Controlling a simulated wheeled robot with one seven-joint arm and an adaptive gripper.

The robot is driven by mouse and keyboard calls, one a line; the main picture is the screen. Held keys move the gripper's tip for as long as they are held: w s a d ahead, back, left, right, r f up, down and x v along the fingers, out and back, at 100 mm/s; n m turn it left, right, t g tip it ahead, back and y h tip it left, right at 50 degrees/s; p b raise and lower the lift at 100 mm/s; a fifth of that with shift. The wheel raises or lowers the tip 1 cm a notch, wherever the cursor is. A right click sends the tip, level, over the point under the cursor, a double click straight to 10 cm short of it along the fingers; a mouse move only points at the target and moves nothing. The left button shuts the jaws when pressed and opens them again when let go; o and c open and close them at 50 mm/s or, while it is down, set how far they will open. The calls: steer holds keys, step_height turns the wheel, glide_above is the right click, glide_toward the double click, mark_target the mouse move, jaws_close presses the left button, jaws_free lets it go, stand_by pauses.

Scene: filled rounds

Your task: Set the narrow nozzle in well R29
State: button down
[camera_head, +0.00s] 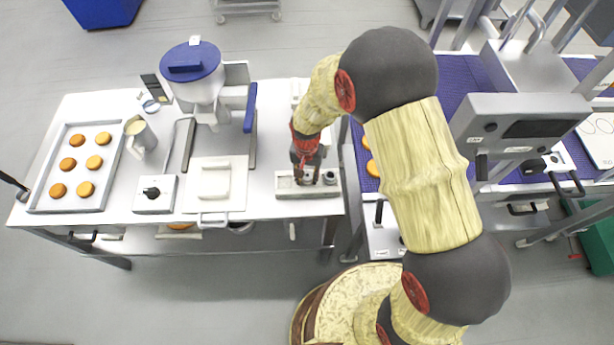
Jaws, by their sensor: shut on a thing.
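My gripper (306,176) points down over a pale block (293,192) at the right front of the steel table. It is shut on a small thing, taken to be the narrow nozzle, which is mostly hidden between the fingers. The fingertips are close to the block's top; I cannot tell whether the held piece touches it. A small grey metal piece (331,178) stands at the block's right end. The well labels are too small to read, so I cannot tell which well is R29.
On the steel table (105,222) stand a tray (75,202) of filled rounds, a jug (140,136), a control box (155,194), a white board (232,172) and a depositor with a blue-lidded hopper (190,62). A blue conveyor (459,78) and grey machine (515,122) are at right.

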steer(key=shift+f, duration=0.2)
steer(key=c, duration=1.5)
jaws_free()
steer(key=shift+c, duration=0.2)
steer(key=shift+o, duration=0.6)
